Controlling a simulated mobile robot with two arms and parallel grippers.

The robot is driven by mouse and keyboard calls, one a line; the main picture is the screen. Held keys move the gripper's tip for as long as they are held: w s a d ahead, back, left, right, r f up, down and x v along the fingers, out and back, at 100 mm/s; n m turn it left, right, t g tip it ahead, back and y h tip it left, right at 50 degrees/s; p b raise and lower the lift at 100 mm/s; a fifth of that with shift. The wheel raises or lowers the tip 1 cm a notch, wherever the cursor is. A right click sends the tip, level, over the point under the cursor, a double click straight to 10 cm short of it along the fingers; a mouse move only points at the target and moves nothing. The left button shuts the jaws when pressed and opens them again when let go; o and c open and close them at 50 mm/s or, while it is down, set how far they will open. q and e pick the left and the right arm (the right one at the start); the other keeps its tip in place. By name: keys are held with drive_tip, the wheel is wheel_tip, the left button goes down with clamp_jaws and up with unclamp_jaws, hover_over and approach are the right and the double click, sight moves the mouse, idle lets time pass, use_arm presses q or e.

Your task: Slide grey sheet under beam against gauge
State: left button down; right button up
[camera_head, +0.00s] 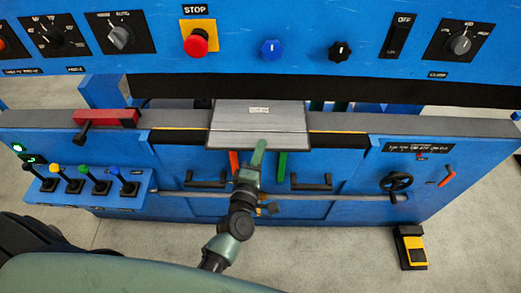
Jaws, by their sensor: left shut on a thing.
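The grey sheet (235,124) lies flat across the grey bed of the blue machine, with a small white label on it. Its near edge overhangs the bed's front. Its far edge is at the dark lower face of the beam (400,91); whether it passes under cannot be told. My left gripper (259,146) is shut on the sheet's near edge, around its middle. I cannot tell which part is the gauge; it may be hidden behind the beam. My right gripper is not in view.
A red block (105,118) with a dark handle sits on the bed left of the sheet, apart from it. A rail (340,197) and handles run along the front. A lever box (90,187) juts out at left. A yellow pedal (411,247) stands on the floor.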

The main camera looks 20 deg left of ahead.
use_arm(q)
drive_tip(key=shift+w+r, duration=0.1)
drive_tip(key=shift+w, duration=0.05)
drive_tip(key=c, duration=1.5)
unclamp_jaws()
drive_tip(key=shift+o, duration=0.2)
